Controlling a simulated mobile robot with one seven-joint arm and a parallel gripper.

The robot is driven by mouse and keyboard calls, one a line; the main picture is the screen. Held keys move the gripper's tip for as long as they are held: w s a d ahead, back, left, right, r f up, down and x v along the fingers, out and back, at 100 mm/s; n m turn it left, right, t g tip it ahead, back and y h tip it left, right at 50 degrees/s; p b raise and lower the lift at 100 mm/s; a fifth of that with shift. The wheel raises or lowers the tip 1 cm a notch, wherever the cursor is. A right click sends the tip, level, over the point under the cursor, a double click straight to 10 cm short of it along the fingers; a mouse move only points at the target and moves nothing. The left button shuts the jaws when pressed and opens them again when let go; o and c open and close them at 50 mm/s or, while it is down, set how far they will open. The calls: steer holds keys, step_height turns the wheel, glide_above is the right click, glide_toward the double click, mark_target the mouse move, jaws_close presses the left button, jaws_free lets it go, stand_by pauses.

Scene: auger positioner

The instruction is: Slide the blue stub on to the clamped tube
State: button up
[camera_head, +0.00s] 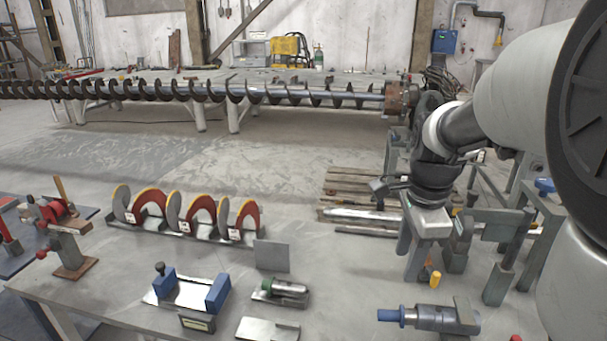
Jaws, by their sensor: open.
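A blue stub (391,315) shows at the left end of a grey metal cylinder (436,318) lying level near the front right of the table. A grey upright plate or block (466,315) stands at the cylinder's right end, and the cylinder looks held by it. I cannot tell how far the blue part overlaps the cylinder. My gripper (412,250) hangs from my arm at the right, behind and above the stub, apart from it. Its fingers point down, open, with nothing seen between them.
Grey posts and brackets (500,265) stand right of my gripper, with a yellow-topped piece (435,278) below. A blue-ended fixture (190,292), a green-ended cylinder (285,288) and a rack of red and grey flights (185,215) are to the left. Bare table lies left of the stub.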

step_height(320, 180, down, 3)
steer(key=w+d+m, duration=0.1)
steer(key=m, duration=0.1)
steer(key=b, duration=0.5)
glide_toward(394, 313)
steer(key=f, duration=0.5)
steer(key=w+f, duration=0.1)
steer(key=f, duration=0.2)
steer(key=shift+d+f, duration=0.1)
steer(key=shift+f, duration=0.25)
jaws_close()
